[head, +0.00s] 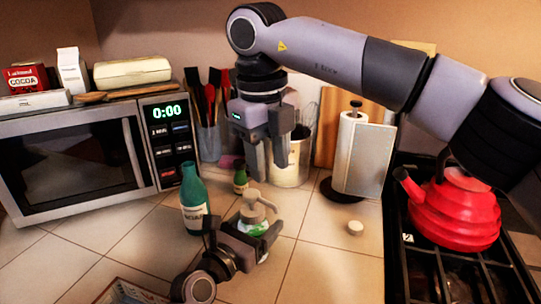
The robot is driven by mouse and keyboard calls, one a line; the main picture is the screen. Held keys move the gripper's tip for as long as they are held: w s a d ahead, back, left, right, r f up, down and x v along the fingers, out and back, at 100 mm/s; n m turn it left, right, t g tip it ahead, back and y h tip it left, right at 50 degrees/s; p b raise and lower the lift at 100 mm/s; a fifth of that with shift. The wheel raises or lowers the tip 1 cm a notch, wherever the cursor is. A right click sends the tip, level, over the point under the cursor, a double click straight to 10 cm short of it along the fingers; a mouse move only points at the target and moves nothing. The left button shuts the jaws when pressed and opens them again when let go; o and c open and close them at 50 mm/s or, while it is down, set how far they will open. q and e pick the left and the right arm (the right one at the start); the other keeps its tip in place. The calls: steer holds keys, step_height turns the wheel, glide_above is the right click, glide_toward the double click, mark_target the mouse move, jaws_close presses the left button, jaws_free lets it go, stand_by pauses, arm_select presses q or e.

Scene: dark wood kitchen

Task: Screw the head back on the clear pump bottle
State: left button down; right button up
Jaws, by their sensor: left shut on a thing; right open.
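The clear pump bottle (252,229), with a green and white label, stands on the tiled counter in the middle foreground. Its beige pump head (257,206) sits at the top of the bottle with the spout pointing right. I cannot tell whether it is screwed tight. My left gripper (244,238) is shut on the bottle's body from the front left and hides its lower part. My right gripper (267,170) is open and empty, pointing down above and behind the pump head, apart from it.
A green bottle (194,205) and a small dark bottle (240,181) stand left of and behind the pump bottle. A small beige round piece (355,228) lies to the right. A paper towel holder (362,155), stove with red kettle (454,212) and microwave (70,160) surround the counter.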

mark_target(275, 208)
steer(key=shift+s+d+r, duration=0.15)
steer(key=shift+r, duration=0.15)
steer(key=f, duration=0.8)
steer(key=d+f, duration=0.1)
steer(key=f, duration=0.3)
steer(key=shift+w, duration=0.4)
jaws_close()
jaws_free()
